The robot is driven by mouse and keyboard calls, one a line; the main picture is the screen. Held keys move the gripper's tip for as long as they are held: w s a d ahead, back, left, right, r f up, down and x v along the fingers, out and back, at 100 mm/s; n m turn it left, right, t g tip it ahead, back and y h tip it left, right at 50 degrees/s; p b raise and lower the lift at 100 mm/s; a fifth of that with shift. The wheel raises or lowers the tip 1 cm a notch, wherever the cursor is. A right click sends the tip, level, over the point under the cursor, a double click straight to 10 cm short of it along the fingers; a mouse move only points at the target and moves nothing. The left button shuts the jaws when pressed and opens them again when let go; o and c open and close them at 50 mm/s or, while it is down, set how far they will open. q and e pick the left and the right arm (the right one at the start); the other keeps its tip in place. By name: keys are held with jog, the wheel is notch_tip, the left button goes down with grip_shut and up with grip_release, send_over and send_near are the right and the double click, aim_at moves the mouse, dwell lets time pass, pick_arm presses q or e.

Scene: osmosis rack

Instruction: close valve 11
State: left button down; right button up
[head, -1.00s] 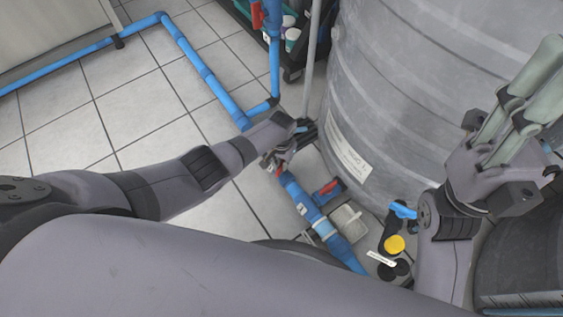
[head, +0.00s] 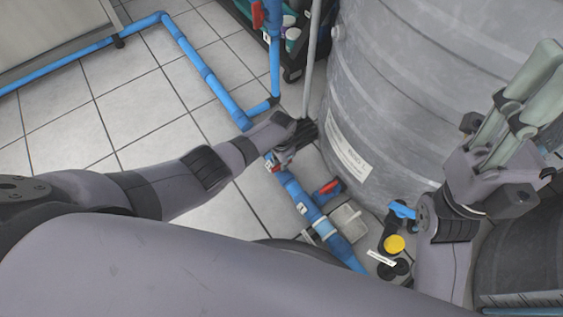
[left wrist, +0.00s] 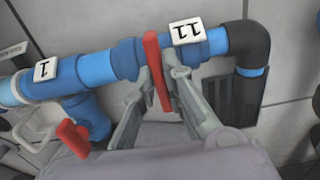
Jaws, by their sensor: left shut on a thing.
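Valve 11 has a red lever (left wrist: 157,75) on a blue pipe, beside a white tag marked 11 (left wrist: 187,32). In the left wrist view the lever lies crosswise to the pipe. My left gripper (left wrist: 158,82) is shut on this lever, with one finger on each side. In the head view my left gripper (head: 283,155) is low by the blue pipe, left of the big grey tank, and mostly hides the lever. My right gripper (head: 530,95) is raised at the right, in front of the tank; its finger opening is unclear.
A second red lever (left wrist: 72,138) is on a branch near the tag marked 1 (left wrist: 45,69). The grey tank (head: 400,110) stands close to the right of my left gripper. A thin grey upright pipe (head: 311,60) rises just behind it. Tiled floor (head: 120,110) is open at left.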

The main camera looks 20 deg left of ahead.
dwell(0.3)
pick_arm(q)
jog(key=c, duration=1.7)
grip_release()
jog(key=shift+o, duration=0.2)
notch_tip(320, 180, up, 12)
